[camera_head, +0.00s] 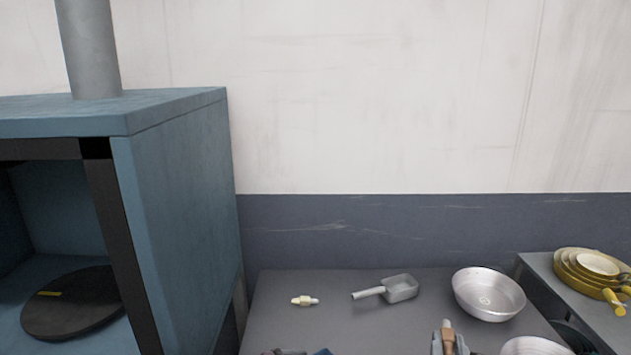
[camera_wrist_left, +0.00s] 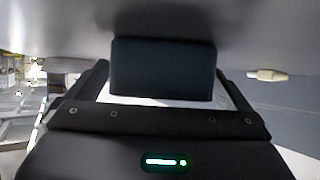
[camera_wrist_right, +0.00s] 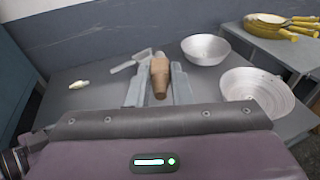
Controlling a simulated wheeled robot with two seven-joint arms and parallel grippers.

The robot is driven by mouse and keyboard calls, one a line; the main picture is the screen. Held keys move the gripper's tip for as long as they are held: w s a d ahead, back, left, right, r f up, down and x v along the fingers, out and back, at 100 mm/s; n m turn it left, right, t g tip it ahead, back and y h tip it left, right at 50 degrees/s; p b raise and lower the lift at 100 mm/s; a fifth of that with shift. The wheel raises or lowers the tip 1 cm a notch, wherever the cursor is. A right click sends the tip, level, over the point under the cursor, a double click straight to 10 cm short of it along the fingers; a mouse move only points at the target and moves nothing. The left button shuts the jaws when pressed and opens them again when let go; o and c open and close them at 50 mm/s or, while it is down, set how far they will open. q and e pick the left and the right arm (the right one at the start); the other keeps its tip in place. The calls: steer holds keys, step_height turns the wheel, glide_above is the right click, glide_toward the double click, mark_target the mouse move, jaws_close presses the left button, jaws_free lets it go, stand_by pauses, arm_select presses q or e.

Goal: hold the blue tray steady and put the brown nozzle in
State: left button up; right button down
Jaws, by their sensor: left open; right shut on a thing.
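The brown nozzle (camera_wrist_right: 160,76) is held between the grey fingers of my right gripper (camera_wrist_right: 159,90), above the grey table. In the head view the nozzle (camera_head: 447,331) shows at the bottom edge, with my right gripper (camera_head: 448,344) around it. A small blue piece (camera_head: 322,352), likely the blue tray, is cut off at the bottom edge of the head view. In the left wrist view a dark blue block (camera_wrist_left: 163,68) fills the space before my left gripper; I cannot tell for certain that it is the tray. The left gripper is open; its fingertips are not clear.
A cream nozzle-like piece (camera_head: 305,301), a metal scoop (camera_head: 402,288) and a metal bowl (camera_head: 488,293) lie on the grey table (camera_head: 275,325). A ridged pale bowl (camera_wrist_right: 253,90) is at the right. Yellow pans (camera_head: 580,270) stand on a side table. A blue cabinet (camera_head: 185,210) bounds the left.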

arm_select(q)
steer(key=p+v, duration=0.7)
steer(key=v, duration=0.2)
steer(key=shift+s+a+r, duration=0.15)
steer(key=shift+s+r, duration=0.05)
steer(key=shift+r, duration=0.15)
arm_select(e)
step_height(320, 180, up, 8)
steer(key=shift+s, duration=0.1)
arm_select(q)
steer(key=shift+s+f, duration=0.1)
arm_select(e)
steer(key=shift+f, duration=0.1)
arm_select(q)
steer(key=shift+f, duration=0.25)
arm_select(e)
steer(key=shift+f, duration=0.35)
arm_select(q)
steer(key=b+x, duration=0.6)
steer(key=x, duration=0.2)
steer(key=shift+w, duration=0.25)
arm_select(e)
step_height(320, 180, down, 6)
steer(key=shift+r, duration=0.2)
arm_select(q)
steer(key=shift+w+d+f, duration=0.25)
steer(key=shift+w+d, duration=0.1)
steer(key=shift+d, duration=0.25)
arm_select(e)
steer(key=shift+f, duration=0.25)
